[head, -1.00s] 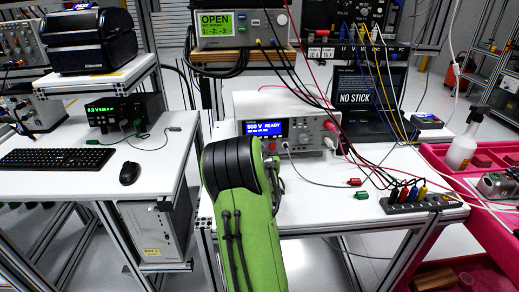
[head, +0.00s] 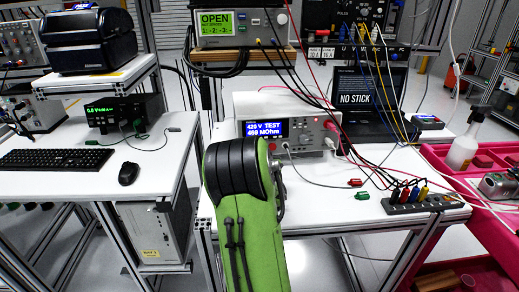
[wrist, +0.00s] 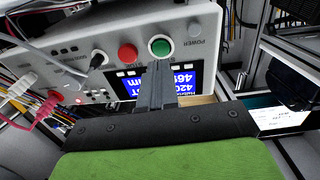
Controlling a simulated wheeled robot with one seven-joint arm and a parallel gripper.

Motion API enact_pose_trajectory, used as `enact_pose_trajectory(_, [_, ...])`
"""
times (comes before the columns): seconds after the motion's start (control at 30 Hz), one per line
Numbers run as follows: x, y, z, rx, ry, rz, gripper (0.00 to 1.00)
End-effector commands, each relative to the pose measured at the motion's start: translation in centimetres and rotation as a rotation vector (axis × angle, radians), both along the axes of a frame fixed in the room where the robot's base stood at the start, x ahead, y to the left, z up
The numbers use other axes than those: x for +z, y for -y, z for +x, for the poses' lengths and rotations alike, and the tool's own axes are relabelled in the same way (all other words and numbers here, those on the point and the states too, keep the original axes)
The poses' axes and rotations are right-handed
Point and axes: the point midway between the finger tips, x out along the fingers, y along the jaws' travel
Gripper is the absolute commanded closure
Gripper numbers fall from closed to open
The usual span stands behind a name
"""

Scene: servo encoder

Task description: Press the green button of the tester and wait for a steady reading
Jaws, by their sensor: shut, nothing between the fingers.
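The tester (head: 285,104) is a white box on the middle bench. Its blue display (head: 265,128) reads "420 V TEST" and "469 MOhm". In the wrist view the display (wrist: 186,82) shows upside down and is partly covered by my fingers. The green button (wrist: 160,46) sits on the front panel beside a red button (wrist: 127,54). My gripper (wrist: 157,66) is shut and empty, its fingertips right at the edge of the green button. I cannot tell whether they touch it. In the head view my green arm hides the fingers and the green button.
Test leads run from the tester to a dark terminal block (head: 424,202) at the right. A laptop (head: 358,100) reading "NO STICK" stands behind. An instrument reading "OPEN" (head: 216,23) is above. A pink-walled cart (head: 480,210) is at the right.

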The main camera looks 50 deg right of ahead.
Motion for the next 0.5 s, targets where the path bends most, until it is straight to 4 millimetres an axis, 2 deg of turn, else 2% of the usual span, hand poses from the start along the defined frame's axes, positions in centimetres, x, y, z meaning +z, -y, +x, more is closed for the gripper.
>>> enact_pose_trajectory(0.5, [0.6, -3.7, -3.9, -0.003, 0.002, 0.003, 1.0])
